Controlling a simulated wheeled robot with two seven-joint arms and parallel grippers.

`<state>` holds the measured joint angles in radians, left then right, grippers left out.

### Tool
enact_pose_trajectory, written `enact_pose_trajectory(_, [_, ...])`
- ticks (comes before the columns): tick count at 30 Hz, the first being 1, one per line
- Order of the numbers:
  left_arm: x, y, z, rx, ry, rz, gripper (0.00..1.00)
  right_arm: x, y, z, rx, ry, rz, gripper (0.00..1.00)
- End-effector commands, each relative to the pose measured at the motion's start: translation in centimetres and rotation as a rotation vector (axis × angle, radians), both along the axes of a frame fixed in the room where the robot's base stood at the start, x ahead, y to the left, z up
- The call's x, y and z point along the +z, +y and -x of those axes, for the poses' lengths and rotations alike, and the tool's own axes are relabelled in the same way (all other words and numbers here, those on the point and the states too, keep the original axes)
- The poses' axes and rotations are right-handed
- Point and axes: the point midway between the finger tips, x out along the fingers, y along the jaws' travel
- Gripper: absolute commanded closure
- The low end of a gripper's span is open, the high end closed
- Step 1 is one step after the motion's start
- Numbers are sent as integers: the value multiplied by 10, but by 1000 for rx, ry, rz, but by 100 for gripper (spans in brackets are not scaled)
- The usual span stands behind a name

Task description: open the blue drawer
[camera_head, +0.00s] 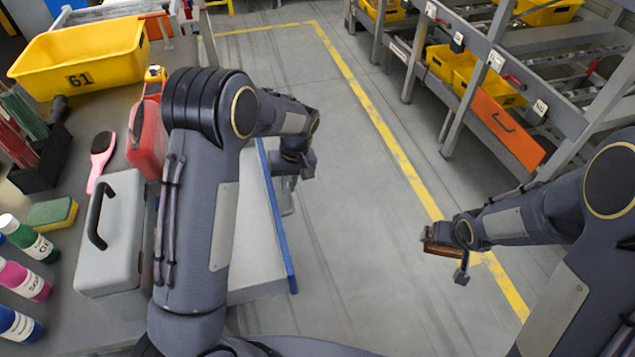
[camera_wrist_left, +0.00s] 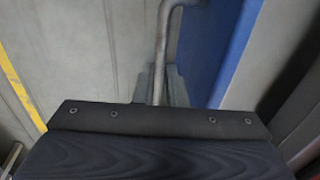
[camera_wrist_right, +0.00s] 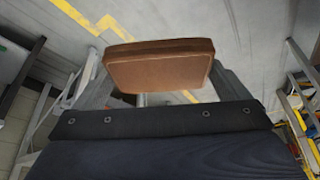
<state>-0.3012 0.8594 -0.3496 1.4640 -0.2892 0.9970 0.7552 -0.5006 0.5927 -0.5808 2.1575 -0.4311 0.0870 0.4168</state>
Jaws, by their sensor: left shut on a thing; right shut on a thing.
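The blue drawer shows its blue front (camera_head: 278,215) beside the bench, and it stands pulled out, with its pale grey inside between the front and the bench. My left gripper (camera_head: 288,188) is at the outer side of the front, shut on the drawer's grey bar handle. In the left wrist view the handle (camera_wrist_left: 162,38) runs down between the fingers, with the blue front (camera_wrist_left: 212,50) to its right. My right gripper (camera_head: 447,258) is shut on a brown block-like thing (camera_wrist_right: 158,68), held in the air over the floor. My left arm hides part of the drawer.
The bench holds a yellow bin (camera_head: 85,55) marked 61, a grey toolbox (camera_head: 118,262), a red case (camera_head: 147,140), a pink brush (camera_head: 101,158), a sponge (camera_head: 52,213) and several bottles. An orange panel (camera_head: 505,128) is on the rack at right. The floor between is clear.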

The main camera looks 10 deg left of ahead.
Motion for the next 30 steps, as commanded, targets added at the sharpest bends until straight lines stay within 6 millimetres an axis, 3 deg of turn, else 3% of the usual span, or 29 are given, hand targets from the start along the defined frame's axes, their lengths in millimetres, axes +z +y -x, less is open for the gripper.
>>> enact_pose_trajectory(7, [1, -28, -16, -2, -3, 0, 100, 1, 0, 0, 0, 0, 0, 29])
enact_pose_trajectory(20, [2, -32, -19, 1, -4, 0, 100, 1, 0, 0, 0, 0, 0, 29])
enact_pose_trajectory(21, [2, -31, -19, 1, -4, 0, 87, 1, 0, 0, 0, 0, 0, 29])
enact_pose_trajectory(23, [1, -31, -19, 1, -3, -1, 80, 1, 0, 0, 0, 0, 0, 29])
enact_pose_trajectory(30, [1, -31, -18, 1, -1, -1, 80, 1, 0, 0, 0, 0, 0, 29])
